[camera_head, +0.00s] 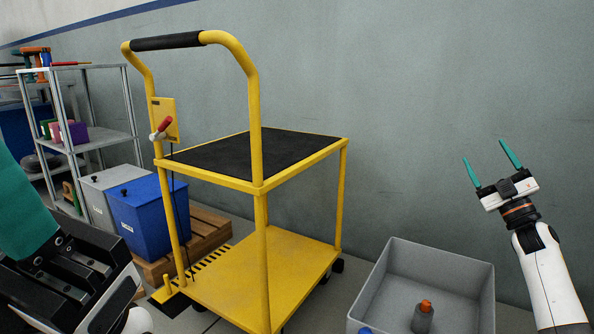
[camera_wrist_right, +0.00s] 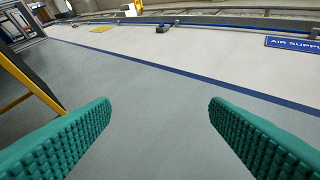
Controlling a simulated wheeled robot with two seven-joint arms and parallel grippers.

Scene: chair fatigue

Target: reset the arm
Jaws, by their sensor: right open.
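My right gripper (camera_head: 485,152) is raised at the right of the head view, its two teal fingers pointing up and spread apart. It is open and empty, in front of the bare grey wall and above a grey bin. The right wrist view shows the same two ribbed teal fingers (camera_wrist_right: 158,112) wide apart with only wall between them. My left gripper (camera_head: 25,215) is large and close at the lower left edge. Only one teal finger and part of its black body show there, so its opening is hidden.
A yellow two-level cart (camera_head: 262,150) with a black top stands in the middle. The grey bin (camera_head: 440,255) at the lower right holds a bottle with an orange cap (camera_head: 424,316). Blue and grey boxes (camera_head: 150,220) and a metal shelf (camera_head: 100,135) stand at the left.

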